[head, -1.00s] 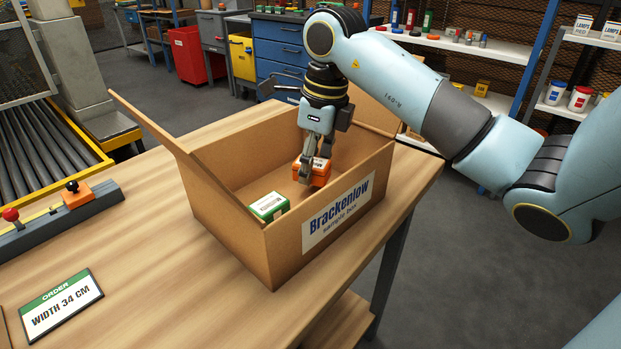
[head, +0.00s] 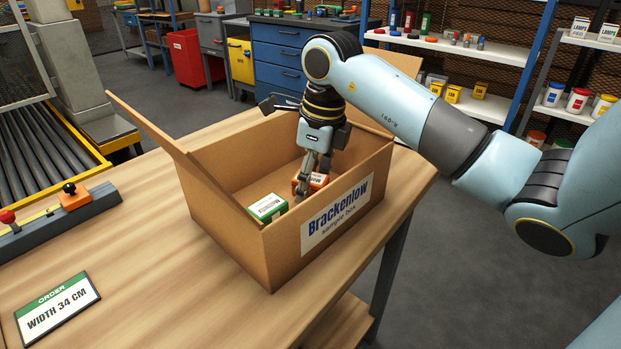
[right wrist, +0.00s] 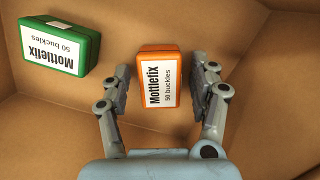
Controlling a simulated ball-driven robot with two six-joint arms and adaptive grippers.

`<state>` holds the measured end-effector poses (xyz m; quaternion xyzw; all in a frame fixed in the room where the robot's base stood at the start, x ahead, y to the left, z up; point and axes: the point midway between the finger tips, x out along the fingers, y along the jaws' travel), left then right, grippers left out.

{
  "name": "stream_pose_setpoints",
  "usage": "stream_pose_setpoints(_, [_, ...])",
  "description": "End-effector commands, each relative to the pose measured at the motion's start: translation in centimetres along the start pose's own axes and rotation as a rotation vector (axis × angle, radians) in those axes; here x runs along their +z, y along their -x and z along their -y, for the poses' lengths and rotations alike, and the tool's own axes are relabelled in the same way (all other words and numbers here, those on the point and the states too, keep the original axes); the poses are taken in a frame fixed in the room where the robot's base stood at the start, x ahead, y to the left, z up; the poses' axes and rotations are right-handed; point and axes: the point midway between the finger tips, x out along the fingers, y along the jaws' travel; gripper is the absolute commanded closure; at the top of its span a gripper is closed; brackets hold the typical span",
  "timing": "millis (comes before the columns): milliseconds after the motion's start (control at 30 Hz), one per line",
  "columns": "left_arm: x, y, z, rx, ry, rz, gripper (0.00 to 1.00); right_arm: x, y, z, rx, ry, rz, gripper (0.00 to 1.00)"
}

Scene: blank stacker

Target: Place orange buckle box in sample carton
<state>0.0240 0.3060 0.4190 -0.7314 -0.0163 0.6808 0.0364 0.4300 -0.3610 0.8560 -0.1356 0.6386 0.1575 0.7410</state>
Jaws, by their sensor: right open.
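The orange buckle box (head: 318,181) is inside the open sample carton (head: 285,254), near its right front wall. In the right wrist view the orange box (right wrist: 157,112) lies label up between the two fingers, with a gap on each side. My right gripper (head: 311,191) reaches down into the carton and is open around the box; it also shows in the right wrist view (right wrist: 163,92). A green buckle box (head: 267,207) lies in the carton to the left of the orange one; it also shows in the right wrist view (right wrist: 60,48). My left gripper is not in view.
The carton's flaps stand open, one (head: 150,128) leaning out to the left. An order sign (head: 57,308) reading "WIDTH 34 CM" lies on the wooden table (head: 150,250). A bar with red and orange parts (head: 60,212) sits at the left.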

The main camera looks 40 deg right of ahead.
Motion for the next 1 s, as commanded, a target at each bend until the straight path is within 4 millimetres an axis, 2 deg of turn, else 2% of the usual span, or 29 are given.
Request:
stream_pose_setpoints(167, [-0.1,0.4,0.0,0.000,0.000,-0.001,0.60,0.1,1.4,0.1,-0.003,0.001,0.002,0.39])
stream_pose_setpoints(500, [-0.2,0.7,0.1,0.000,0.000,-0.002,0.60,0.1,8.9,0.2,-0.005,0.002,0.003,0.39])
stream_pose_setpoints(600, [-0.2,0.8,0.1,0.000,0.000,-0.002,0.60,0.1,10.6,0.1,-0.003,0.001,0.002,0.39])
stream_pose_setpoints(767, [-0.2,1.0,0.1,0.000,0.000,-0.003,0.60,0.1,12.1,0.1,-0.002,0.000,0.002,0.39])
stream_pose_setpoints(1000, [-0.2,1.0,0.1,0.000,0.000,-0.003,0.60,0.1,12.3,0.0,0.000,-0.001,0.000,0.39])
